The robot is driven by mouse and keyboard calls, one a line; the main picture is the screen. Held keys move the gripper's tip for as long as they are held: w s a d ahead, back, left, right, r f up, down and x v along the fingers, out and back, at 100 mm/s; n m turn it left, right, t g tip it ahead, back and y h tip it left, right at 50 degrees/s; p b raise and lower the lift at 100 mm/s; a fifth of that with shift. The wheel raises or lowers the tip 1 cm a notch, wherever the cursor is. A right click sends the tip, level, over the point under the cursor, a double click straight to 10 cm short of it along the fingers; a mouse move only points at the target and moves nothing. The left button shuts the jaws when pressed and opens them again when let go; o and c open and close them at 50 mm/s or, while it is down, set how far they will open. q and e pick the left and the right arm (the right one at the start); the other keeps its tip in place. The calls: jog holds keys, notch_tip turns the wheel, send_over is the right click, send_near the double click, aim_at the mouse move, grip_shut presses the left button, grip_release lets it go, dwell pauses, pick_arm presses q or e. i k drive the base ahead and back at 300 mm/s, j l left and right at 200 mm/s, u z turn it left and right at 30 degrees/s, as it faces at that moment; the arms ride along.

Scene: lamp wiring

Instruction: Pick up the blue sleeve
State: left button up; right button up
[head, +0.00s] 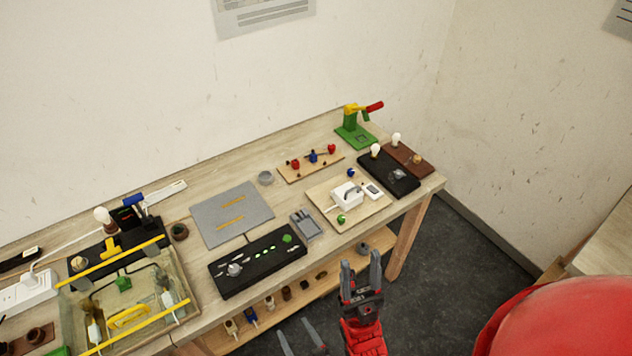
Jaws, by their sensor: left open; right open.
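Several small blue things show, and I cannot tell for certain which is the blue sleeve. One small round blue piece (351,172) sits at the back edge of the pale wooden board with the white socket. A blue piece (313,157) stands between red ones on a narrow wooden board. My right gripper (361,262) is open and empty, fingers pointing up the picture, in front of the table edge. My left gripper (300,338) is open, low at the bottom edge and partly cut off. Both are well apart from the blue pieces.
The wooden table (225,178) carries a grey mat (205,223), a black control box (258,262), a grey tray (306,225), a green stand with a red handle (353,134) and bulb boards at right. A glass tank with yellow bars (125,265) stands at left. A lower shelf holds small parts.

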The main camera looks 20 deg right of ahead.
aim_at(313, 156)
jog(key=i+l, duration=0.65)
jog(key=i, duration=0.15)
jog(key=i+l, duration=0.65)
jog(key=i, duration=0.2)
